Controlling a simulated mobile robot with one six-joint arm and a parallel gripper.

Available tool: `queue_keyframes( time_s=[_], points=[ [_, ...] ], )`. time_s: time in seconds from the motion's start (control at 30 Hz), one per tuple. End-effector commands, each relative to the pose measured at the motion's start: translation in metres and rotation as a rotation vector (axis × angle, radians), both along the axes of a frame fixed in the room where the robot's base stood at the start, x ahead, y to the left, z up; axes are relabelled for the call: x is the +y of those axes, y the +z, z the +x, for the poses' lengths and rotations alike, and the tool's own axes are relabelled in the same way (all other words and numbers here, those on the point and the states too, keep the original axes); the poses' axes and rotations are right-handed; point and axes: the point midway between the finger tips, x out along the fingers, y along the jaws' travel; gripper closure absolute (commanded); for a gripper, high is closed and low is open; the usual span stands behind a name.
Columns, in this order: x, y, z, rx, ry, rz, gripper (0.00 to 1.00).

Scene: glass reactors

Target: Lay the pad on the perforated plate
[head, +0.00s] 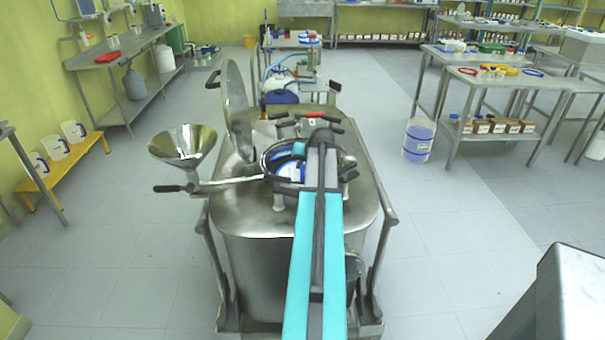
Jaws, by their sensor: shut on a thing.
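A steel tank (235,205) stands in the middle, its round lid (237,110) swung up at the left of the opening. My arm reaches over the tank from the bottom of the picture. My gripper (293,166) is at the round opening, largely hidden by my arm, shut on what looks like the white pad (291,171). Blue shows around the pad inside the dark rim. The perforated plate cannot be made out, and whether the pad touches anything beneath is not visible.
A steel funnel (184,146) sticks out at the tank's left. Red and black handles (310,117) stand behind the opening. A bucket of bluish liquid (418,140) stands on the floor at right, near steel tables (500,85). The floor on both sides is mostly clear.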

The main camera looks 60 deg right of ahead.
Motion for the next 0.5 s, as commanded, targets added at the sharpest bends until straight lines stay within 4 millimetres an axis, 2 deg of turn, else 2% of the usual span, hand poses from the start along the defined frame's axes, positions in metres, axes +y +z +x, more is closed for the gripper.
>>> queue_keyframes(
  time_s=[0.27,0.5],
  points=[
    [0.000,-0.001,0.000,0.000,0.000,0.000,1.00],
    [0.001,-0.021,0.000,0.001,0.000,0.002,1.00]
  ],
)
